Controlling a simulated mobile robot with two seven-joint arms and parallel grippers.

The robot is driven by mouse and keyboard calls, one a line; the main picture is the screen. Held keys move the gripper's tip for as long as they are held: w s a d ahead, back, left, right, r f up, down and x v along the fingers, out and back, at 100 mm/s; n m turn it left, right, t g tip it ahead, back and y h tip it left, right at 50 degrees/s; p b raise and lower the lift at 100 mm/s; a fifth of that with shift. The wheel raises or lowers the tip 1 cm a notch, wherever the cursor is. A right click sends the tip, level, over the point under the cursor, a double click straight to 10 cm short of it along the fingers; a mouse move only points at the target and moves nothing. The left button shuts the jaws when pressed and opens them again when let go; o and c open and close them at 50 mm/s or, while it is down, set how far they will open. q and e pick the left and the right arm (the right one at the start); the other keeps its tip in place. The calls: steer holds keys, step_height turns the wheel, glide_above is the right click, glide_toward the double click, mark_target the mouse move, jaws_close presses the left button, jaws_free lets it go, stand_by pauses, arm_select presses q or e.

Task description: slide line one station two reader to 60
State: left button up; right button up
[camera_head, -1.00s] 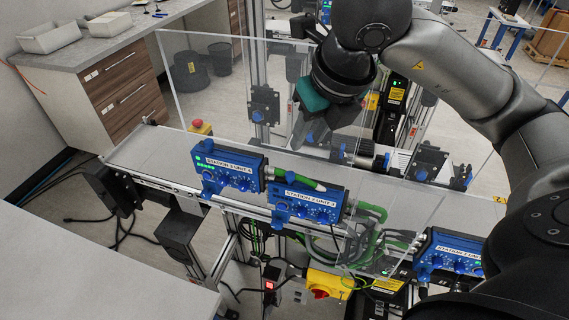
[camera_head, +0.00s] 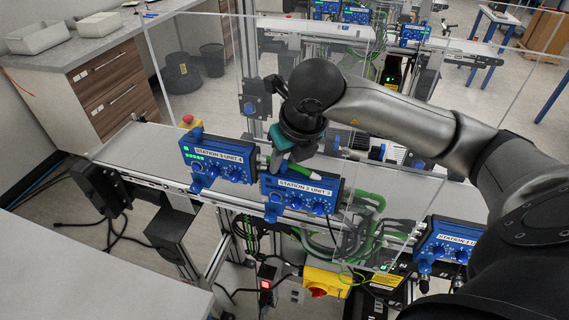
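Several blue reader units with knobs and white station labels line the near side of the conveyor. The middle one (camera_head: 300,192) has a label that seems to read station 2 unit 3. The left one (camera_head: 219,160) shows lit green indicators, and its label is too small to read surely. A third unit (camera_head: 446,243) is at the right, partly behind my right arm. My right gripper (camera_head: 277,162) points down just above and behind the gap between the left and middle units. Its fingertips are small and partly hidden, so its opening is unclear. My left gripper is out of view.
The grey conveyor belt (camera_head: 147,148) runs behind the units, with clear panels around it. A green cable connector (camera_head: 301,170) lies behind the middle unit. A red button (camera_head: 188,120) stands at the back left. A yellow switch box (camera_head: 325,282) hangs below.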

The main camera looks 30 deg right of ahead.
steer(key=shift+c, duration=0.2)
jaws_close()
stand_by(1.3)
